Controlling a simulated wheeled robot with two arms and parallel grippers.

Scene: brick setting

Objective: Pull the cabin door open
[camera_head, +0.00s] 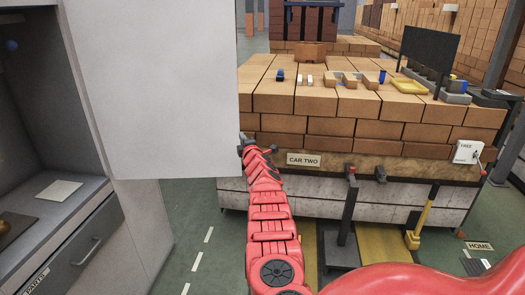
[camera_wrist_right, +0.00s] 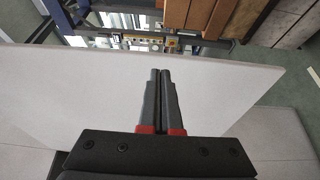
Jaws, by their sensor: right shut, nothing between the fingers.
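The cabin door (camera_head: 150,80) is a plain pale panel that stands swung outward in the head view, with the grey cabin interior (camera_head: 35,120) showing to its left. My right gripper (camera_head: 243,143) is at the panel's right edge, near its lower part. In the right wrist view, its two dark fingers (camera_wrist_right: 160,75) are shut together with nothing between them. The pale door face (camera_wrist_right: 90,90) spreads behind and beside them; whether they touch it I cannot tell. My left gripper is not in view.
A drawer (camera_head: 85,250) with a handle sits below the cabin's shelf. A brick-topped bench (camera_head: 350,135) labelled CAR TWO stands right of the door, with small parts and a yellow tray (camera_head: 409,86) on it. Green floor (camera_head: 190,225) is clear between cabin and bench.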

